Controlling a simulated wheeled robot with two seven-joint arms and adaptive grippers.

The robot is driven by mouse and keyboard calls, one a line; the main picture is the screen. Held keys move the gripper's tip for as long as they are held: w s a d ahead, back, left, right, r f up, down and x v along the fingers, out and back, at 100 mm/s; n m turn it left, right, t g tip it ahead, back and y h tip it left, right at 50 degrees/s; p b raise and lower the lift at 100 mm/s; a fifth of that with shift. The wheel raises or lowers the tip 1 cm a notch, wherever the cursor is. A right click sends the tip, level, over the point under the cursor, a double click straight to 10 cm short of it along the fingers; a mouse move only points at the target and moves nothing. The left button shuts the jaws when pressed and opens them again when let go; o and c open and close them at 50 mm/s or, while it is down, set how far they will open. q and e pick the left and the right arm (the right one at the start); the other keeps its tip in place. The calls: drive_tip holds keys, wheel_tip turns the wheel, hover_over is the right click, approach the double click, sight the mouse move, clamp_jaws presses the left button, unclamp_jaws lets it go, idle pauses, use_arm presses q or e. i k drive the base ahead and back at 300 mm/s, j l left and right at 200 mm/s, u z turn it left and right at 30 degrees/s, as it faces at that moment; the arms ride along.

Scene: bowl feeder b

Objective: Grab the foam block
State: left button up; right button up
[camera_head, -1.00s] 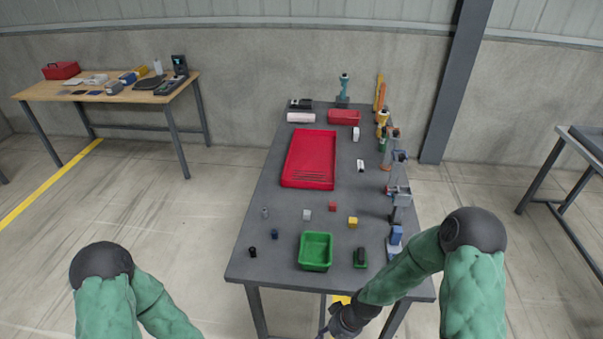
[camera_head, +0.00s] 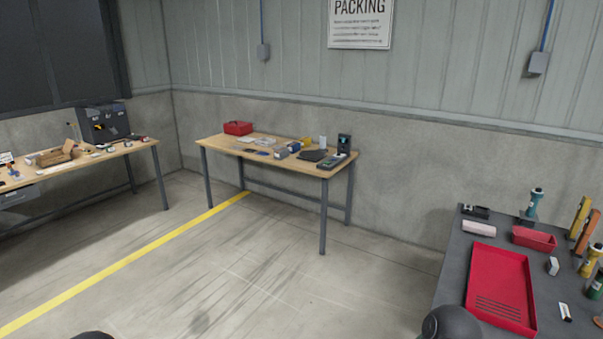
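I cannot tell for certain which object is the foam block. A pale pink block (camera_head: 479,228) lies near the back left of the grey table (camera_head: 452,268), behind the red tray (camera_head: 501,285). A small white block (camera_head: 552,265) stands right of the tray. Small items, too small to name surely, lie on the wooden table (camera_head: 270,158) at the back wall. Neither of my grippers is in view; only dark rounded parts of my arms show at the bottom edge.
A red bin (camera_head: 533,239) and several tools stand at the grey table's back right. A red box (camera_head: 238,128) sits on the wooden table. Another wooden table (camera_head: 85,161) is at the left. The floor (camera_head: 270,285) between the tables is clear, crossed by a yellow line.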

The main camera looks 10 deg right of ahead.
sight(472, 227)
drive_tip(key=i+j+u, duration=0.4)
drive_tip(key=i+j, duration=0.25)
drive_tip(key=i, duration=0.15)
drive_tip(key=i+z, duration=0.55)
drive_tip(key=z, duration=0.15)
drive_tip(key=i+j+z, duration=0.15)
drive_tip(key=z, duration=0.15)
drive_tip(key=i+l+z, duration=0.15)
drive_tip(key=i+z, duration=0.25)
drive_tip(key=i, duration=0.55)
drive_tip(key=i+j+z, duration=0.1)
drive_tip(key=i+z, duration=0.3)
drive_tip(key=i, duration=0.5)
